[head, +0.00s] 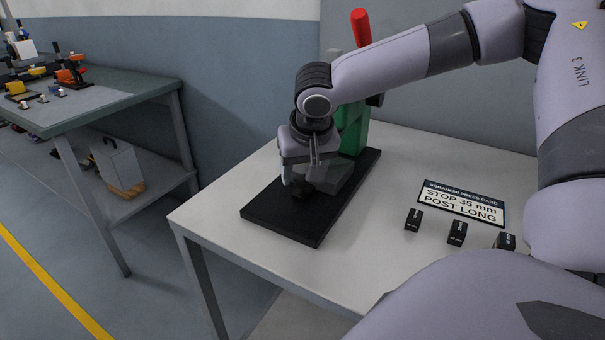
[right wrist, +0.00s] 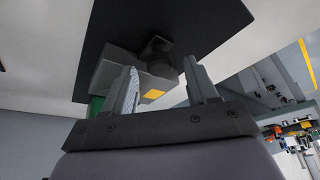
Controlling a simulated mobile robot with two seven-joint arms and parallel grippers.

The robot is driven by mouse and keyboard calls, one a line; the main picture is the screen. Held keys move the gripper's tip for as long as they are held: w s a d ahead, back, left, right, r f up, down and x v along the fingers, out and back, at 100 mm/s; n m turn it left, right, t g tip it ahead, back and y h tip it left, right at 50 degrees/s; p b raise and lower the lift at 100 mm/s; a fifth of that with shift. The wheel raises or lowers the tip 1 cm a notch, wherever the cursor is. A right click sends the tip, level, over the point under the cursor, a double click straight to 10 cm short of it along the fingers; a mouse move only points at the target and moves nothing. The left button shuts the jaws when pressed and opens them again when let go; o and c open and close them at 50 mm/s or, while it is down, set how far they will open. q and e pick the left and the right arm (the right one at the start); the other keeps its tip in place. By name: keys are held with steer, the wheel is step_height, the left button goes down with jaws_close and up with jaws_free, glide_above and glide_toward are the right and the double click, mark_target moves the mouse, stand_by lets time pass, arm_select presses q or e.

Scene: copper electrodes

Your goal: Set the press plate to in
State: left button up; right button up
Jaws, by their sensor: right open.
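The press stands on the white table with a black base (head: 312,222), a green column (head: 354,136) and a red-tipped lever (head: 361,28). A grey block, which looks like the press plate (head: 343,182), lies on the base in front of the column, partly hidden by my gripper. In the right wrist view the grey block (right wrist: 117,72) shows a yellow patch, with a dark round knob (right wrist: 160,58) beside it. My right gripper (head: 302,182) points down over the knob. Its open fingers (right wrist: 161,78) lie on either side of the knob; contact cannot be told. My left gripper is out of view.
A card (head: 462,203) reading "STOP 35 mm POST LONG" lies right of the press, with small black blocks (head: 413,220) in front of it. A second bench (head: 120,98) with tools stands at the left. The table's front left is clear.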

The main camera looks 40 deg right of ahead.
steer(key=shift+w+d+f, duration=0.1)
steer(key=shift+w+f, duration=0.1)
steer(key=shift+f, duration=0.3)
